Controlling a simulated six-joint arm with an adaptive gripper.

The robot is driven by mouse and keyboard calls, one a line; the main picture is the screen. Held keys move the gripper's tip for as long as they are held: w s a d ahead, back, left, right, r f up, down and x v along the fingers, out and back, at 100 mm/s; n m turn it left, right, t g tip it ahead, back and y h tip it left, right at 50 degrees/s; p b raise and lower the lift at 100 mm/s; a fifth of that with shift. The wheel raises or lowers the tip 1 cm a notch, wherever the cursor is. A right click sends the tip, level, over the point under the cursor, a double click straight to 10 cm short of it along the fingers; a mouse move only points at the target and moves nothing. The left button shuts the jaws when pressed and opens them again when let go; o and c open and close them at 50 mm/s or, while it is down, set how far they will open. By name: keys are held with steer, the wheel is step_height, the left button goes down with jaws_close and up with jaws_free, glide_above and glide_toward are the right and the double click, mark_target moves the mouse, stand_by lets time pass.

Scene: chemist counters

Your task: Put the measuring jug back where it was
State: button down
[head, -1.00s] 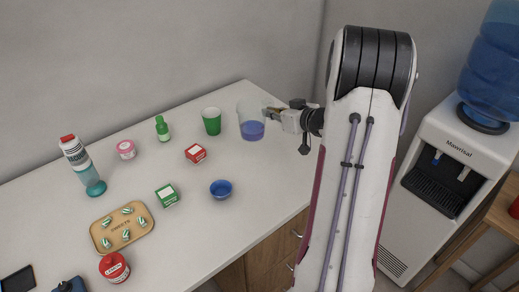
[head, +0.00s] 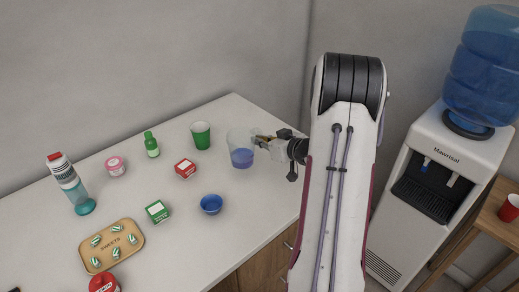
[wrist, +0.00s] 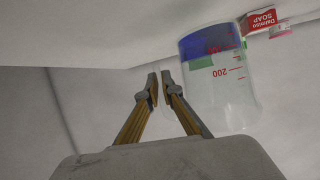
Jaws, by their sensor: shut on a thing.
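The measuring jug (head: 241,143) is clear, with blue liquid in its bottom and red scale marks. It is upright at the right side of the counter in the head view. My gripper (head: 258,140) is at its right side, shut on it near the rim. In the wrist view the jug (wrist: 222,92) appears upside down, and my fingertips (wrist: 159,88) are close together at its edge. The exact spot of the grip is hard to make out. I cannot tell whether the jug's base touches the counter.
A green cup (head: 201,135) stands left of the jug, with a red box (head: 185,169) and blue bowl (head: 211,204) nearer. A green bottle (head: 151,146), pink jar (head: 115,166), tall bottle (head: 70,184), green box (head: 157,211) and sweets tray (head: 140,242) are further left. Bare counter lies in front of the jug.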

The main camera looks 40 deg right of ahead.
steer(key=shift+f, duration=1.85)
steer(key=shift+f, duration=0.1)
steer(key=c, duration=2.2)
jaws_free()
steer(key=shift+c, duration=0.2)
steer(key=shift+s+r, duration=0.35)
steer(key=shift+s, duration=0.1)
steer(key=v, duration=1.1)
